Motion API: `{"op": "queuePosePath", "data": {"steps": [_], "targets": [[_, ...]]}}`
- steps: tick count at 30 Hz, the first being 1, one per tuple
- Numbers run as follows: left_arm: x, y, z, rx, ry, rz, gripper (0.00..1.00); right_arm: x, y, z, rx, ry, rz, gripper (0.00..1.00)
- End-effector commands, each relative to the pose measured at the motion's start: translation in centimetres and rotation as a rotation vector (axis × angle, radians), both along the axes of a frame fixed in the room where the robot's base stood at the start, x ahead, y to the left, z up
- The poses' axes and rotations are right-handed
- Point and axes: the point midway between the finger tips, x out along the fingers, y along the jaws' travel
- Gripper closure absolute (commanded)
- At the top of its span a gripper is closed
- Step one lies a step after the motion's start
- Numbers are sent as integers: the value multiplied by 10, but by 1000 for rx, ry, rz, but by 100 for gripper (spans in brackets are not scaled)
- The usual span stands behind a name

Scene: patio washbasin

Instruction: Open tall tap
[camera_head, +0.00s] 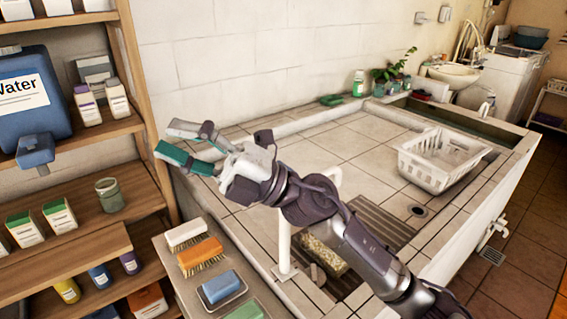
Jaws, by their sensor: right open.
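The tall tap is a white upright pipe (284,242) on a square foot at the near edge of the tiled basin. My right arm crosses in front of it and hides its upper part. A white curved piece, probably its spout, shows just past the arm. I cannot make out the tap's handle. My right gripper (168,140) is open and empty, left of the tap and above the basin's left edge, with its green-padded fingers pointing left toward the shelf. My left gripper is not in view.
A wooden shelf (128,125) with a blue water container (32,100) and bottles stands close left of the gripper. Brushes (200,255) and a blue soap (221,286) lie on the near-left ledge. A white basket (440,160) stands on the basin's right side.

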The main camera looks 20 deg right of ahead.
Motion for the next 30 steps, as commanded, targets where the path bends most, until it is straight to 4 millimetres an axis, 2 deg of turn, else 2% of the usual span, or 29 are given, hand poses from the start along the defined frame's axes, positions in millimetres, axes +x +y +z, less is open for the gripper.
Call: {"op": "queuePosePath", "data": {"steps": [1,3,5,7,8,11,15,18,21,25,30], "targets": [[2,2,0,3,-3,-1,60,-8,14,2,-143,-113,47,57],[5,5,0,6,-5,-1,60,-15,27,-9,-363,-241,107,57],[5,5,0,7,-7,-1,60,-15,30,-23,-564,-328,143,57],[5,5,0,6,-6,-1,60,-6,21,-40,-811,-401,159,57],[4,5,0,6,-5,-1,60,1,12,-45,-919,-422,157,57],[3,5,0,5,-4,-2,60,26,-30,-56,-1276,-439,120,57],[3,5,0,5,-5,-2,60,54,-110,-42,-1686,-348,9,57],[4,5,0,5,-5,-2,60,61,-156,-25,-1873,-252,-70,57],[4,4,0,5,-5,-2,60,60,-185,-12,-1976,-179,-120,57],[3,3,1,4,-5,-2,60,61,-197,-10,-2019,-141,-139,57],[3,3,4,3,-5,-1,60,68,-194,-31,-2020,-141,-132,57]]}}
